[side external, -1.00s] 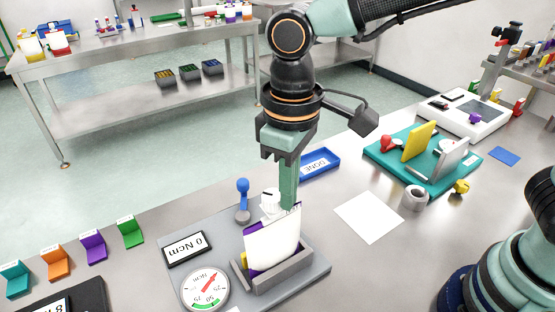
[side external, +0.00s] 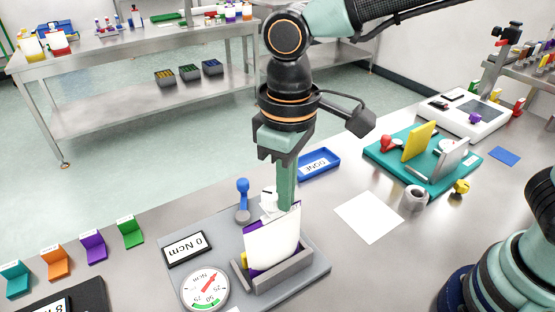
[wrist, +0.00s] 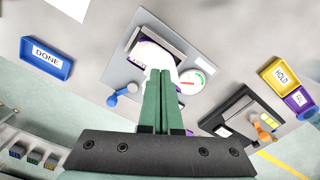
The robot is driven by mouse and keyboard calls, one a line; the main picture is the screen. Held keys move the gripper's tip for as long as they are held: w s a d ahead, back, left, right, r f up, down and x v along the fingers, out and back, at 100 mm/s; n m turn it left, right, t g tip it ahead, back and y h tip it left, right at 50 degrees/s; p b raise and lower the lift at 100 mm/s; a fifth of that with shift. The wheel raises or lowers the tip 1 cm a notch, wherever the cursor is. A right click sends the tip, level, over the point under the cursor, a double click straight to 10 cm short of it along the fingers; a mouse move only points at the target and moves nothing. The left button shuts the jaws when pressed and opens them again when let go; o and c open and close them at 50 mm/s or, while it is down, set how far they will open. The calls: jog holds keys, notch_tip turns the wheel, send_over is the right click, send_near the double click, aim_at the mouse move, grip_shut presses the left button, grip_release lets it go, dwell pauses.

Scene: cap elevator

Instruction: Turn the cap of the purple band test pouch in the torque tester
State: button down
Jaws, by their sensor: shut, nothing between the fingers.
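The white pouch (side external: 272,241) with a purple band stands upright in the grey holder of the torque tester (side external: 312,283). The white cap (side external: 268,198) shows beside my gripper (side external: 287,207) at the pouch's top. My gripper's green fingers are shut together with nothing between them, right at the pouch's top edge; whether they touch it I cannot tell. The round dial (side external: 205,288) has a red needle.
A blue-knobbed lever (side external: 243,190) stands behind the pouch. The blue DONE tray (side external: 318,164) lies behind my gripper. A teal fixture (side external: 425,158) with yellow and grey plates is to the right. Coloured stands (side external: 93,247) line the left. White paper (side external: 369,217) lies on bare table.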

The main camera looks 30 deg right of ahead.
jog(key=shift+s, duration=0.1)
notch_tip(320, 180, up, 6)
jog(key=shift+s+d, duration=0.15)
jog(key=shift+s, duration=0.1)
dwell(0.6)
notch_tip(320, 180, down, 6)
jog(key=shift+d, duration=0.3)
dwell(0.8)
jog(key=shift+w+a, duration=0.35)
jog(key=shift+w, duration=0.05)
dwell(1.1)
jog(key=shift+a, duration=0.15)
dwell(0.4)
